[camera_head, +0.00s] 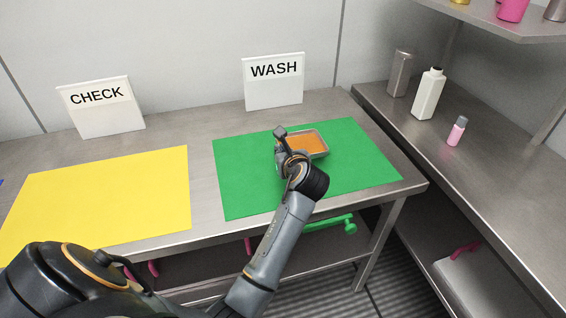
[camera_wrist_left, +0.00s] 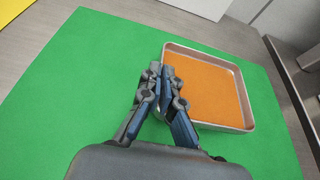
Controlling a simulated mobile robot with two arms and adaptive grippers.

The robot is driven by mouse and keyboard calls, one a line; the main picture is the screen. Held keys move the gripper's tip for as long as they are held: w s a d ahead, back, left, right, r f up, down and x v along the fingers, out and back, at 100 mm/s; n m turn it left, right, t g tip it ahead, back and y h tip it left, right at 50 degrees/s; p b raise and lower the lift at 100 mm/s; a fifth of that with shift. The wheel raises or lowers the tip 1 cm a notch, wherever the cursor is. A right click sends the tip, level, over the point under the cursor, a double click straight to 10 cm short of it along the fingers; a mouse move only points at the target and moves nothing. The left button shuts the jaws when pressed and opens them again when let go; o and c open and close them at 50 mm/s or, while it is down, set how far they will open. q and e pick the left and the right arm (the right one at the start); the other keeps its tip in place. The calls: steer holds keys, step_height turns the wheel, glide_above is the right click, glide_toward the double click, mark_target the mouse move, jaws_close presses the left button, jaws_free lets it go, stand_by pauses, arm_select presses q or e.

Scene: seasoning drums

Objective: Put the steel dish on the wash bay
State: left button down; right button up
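The steel dish (camera_head: 322,149) is a shallow rectangular tray with orange contents. It is over the right part of the green wash mat (camera_head: 240,190), in front of the WASH sign (camera_head: 274,81). I cannot tell whether it touches the mat. My left gripper (camera_head: 281,145) is at the dish's left side. In the left wrist view the fingers (camera_wrist_left: 164,78) straddle the left wall of the dish (camera_wrist_left: 249,112) and look closed on it, partly hiding that wall. The dish looks level. My right gripper is not in view.
A yellow mat (camera_head: 110,195) with a CHECK sign (camera_head: 101,106) lies left on the same steel table. A side counter on the right holds a steel shaker (camera_head: 401,73), a white bottle (camera_head: 428,94) and a pink bottle (camera_head: 456,132). The green mat's front is clear.

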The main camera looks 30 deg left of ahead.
arm_select(q)
steer(key=shift+w+a+f, duration=0.3)
steer(key=shift+w+f, duration=0.35)
steer(key=shift+f, duration=0.15)
step_height(320, 180, down, 3)
steer(key=shift+r+b, duration=0.1)
steer(key=shift+b, duration=0.3)
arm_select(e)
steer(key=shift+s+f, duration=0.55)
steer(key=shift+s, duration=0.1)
arm_select(q)
steer(key=c, duration=2)
jaws_free()
steer(key=shift+s, duration=0.1)
steer(key=shift+c, duration=0.2)
steer(key=o, duration=0.5)
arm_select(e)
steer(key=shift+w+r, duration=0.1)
